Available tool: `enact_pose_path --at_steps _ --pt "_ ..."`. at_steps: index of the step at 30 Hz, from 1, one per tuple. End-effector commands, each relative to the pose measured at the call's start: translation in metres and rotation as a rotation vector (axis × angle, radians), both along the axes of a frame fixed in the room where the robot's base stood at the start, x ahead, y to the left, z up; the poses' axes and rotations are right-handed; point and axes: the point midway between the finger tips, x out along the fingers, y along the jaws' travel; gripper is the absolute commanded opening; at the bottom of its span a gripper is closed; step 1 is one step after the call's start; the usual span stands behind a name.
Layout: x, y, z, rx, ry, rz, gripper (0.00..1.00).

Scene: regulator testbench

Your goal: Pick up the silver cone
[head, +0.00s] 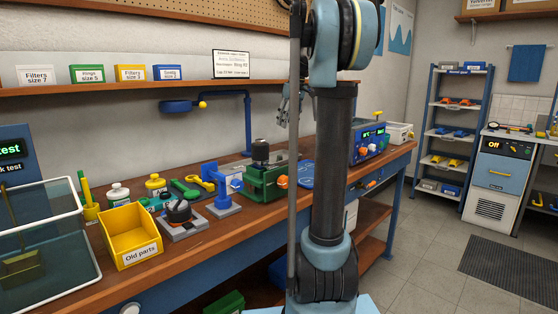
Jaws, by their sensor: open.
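I cannot make out a silver cone in the head view; it may be too small or hidden behind my arm. My gripper (283,119) hangs above the back of the wooden workbench (330,172), partly hidden by my own arm. It is open, with nothing seen between its fingers. A green device (265,183) with a black top and an orange knob stands on the bench below and left of it. A grey fixture (180,222) with a dark round part sits nearer the front edge.
A yellow "Old parts" bin (130,238) and a clear-walled tank (40,245) stand at the left. A blue clamp stand (222,192), bottles and tools crowd the bench. A blue instrument (369,142) stands at the right end. A shelf (120,88) runs above. The right floor is open.

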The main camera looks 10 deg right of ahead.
Motion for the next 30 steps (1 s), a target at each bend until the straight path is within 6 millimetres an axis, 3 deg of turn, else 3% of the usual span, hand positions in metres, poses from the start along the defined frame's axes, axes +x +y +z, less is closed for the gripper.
enact_pose_path --at_steps 16,30 --pt "0.019 0.008 -0.09 0.0 0.0 -0.008 0.47" --pt "0.029 0.017 -0.13 0.0 0.0 -0.007 0.47"
